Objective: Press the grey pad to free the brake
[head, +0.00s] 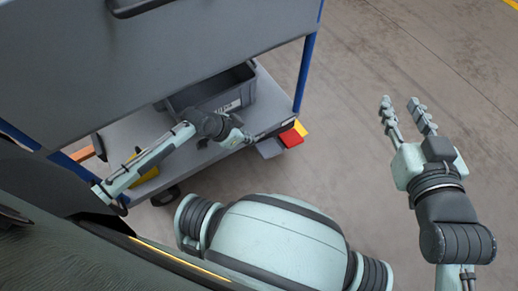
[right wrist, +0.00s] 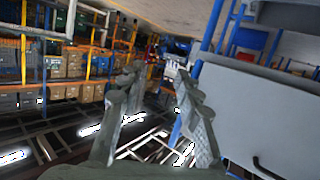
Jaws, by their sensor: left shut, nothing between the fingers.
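The grey pad (head: 270,148) is at the right corner of the cart's lower shelf (head: 262,112), beside a red pad (head: 291,138) and a yellow pad (head: 300,128). My left gripper (head: 246,139) is shut and empty above the shelf edge, just left of the grey pad. A small gap seems to lie between them, though I cannot tell their height difference. My right gripper (head: 405,112) is open and empty, out over the floor to the right. Its spread fingers also show in the right wrist view (right wrist: 155,105).
A grey crate (head: 248,92) stands on the lower shelf behind my left gripper. The cart's blue post (head: 306,65) rises near the pads. The floor (head: 400,60) to the right is clear. Racks with boxes (right wrist: 70,62) show in the right wrist view.

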